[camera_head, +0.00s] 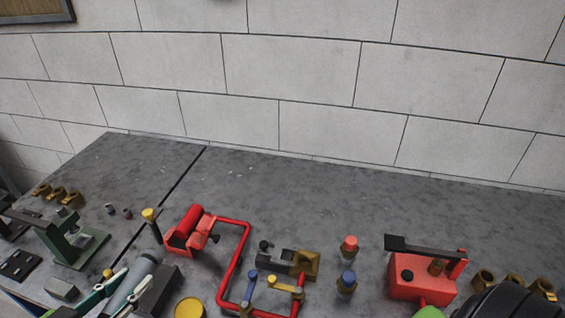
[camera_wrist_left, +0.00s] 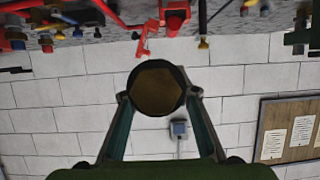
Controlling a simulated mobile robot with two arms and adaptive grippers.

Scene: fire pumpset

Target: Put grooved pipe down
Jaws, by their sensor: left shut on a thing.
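The grooved pipe (camera_head: 133,284) is a grey cylinder lying at a slant across the lower left of the head view. My left gripper (camera_head: 117,288) has its teal fingers shut on it, one on each side. In the left wrist view the pipe (camera_wrist_left: 157,88) shows end-on as a dark ring with a brown inside, between the two fingertips. The head view does not clearly show whether the pipe touches the table. My right gripper cannot be made out in either view.
The grey worktable (camera_head: 290,180) is bare along its back. A green press-like tool (camera_head: 72,240) stands at left. A red vise-like tool (camera_head: 190,232), a red pipe frame (camera_head: 236,265) and a yellow round can (camera_head: 189,308) are nearby. A red pump box (camera_head: 418,278) stands at right.

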